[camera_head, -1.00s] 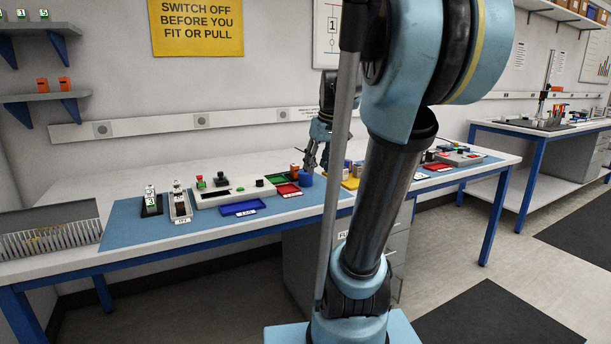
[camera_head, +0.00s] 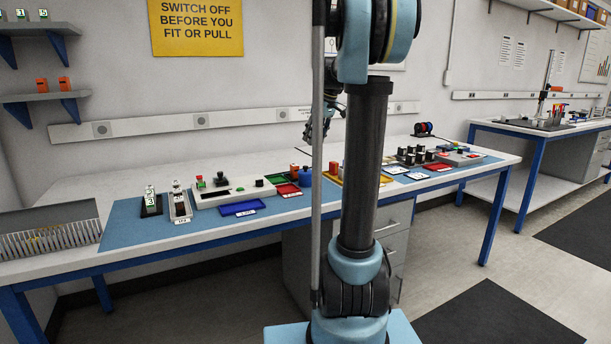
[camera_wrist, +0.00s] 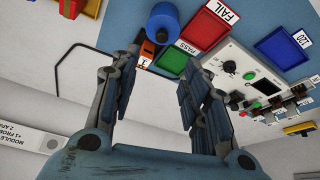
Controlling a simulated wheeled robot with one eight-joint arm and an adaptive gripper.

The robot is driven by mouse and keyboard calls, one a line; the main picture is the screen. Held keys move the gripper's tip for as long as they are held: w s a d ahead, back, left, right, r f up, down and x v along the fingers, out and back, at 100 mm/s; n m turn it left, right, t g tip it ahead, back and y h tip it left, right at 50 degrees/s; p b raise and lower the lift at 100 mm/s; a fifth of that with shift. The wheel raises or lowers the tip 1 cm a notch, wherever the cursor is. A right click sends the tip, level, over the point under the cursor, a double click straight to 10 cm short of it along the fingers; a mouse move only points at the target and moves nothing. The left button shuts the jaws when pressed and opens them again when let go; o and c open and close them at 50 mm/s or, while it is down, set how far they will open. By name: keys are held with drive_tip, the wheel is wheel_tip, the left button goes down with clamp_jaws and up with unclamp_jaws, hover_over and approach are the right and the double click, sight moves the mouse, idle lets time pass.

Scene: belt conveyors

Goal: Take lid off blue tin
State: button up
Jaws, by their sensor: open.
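The blue tin (camera_head: 305,179) stands upright on the blue mat, right of the red and green trays. A small raised part shows at its top. It also shows at the top of the wrist view (camera_wrist: 164,22), beyond my fingertips. My gripper (camera_head: 318,127) is above and behind the tin in the head view, apart from it. In the wrist view my gripper (camera_wrist: 160,72) is open, with nothing between its fingers. The lid's edge is too small to tell in either view.
A small orange-red block (camera_wrist: 148,52) stands beside the tin. The red tray (camera_wrist: 205,27) and green tray (camera_wrist: 174,58) lie close by. A grey control box (camera_head: 233,192) and blue tray (camera_head: 243,208) are further left. My arm hides part of the bench.

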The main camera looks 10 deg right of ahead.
hover_over(306, 166)
drive_tip(key=s+d, duration=0.1)
wheel_tip(306, 166, down, 7)
drive_tip(key=shift+s, duration=0.1)
drive_tip(key=shift+s+d+x, duration=0.1)
drive_tip(key=shift+s+x, duration=0.05)
drive_tip(key=shift+x, duration=1.2)
drive_tip(key=shift+s+d+x, duration=0.15)
drive_tip(key=shift+x, duration=1.2)
drive_tip(key=shift+f, duration=0.15)
drive_tip(key=c, duration=1)
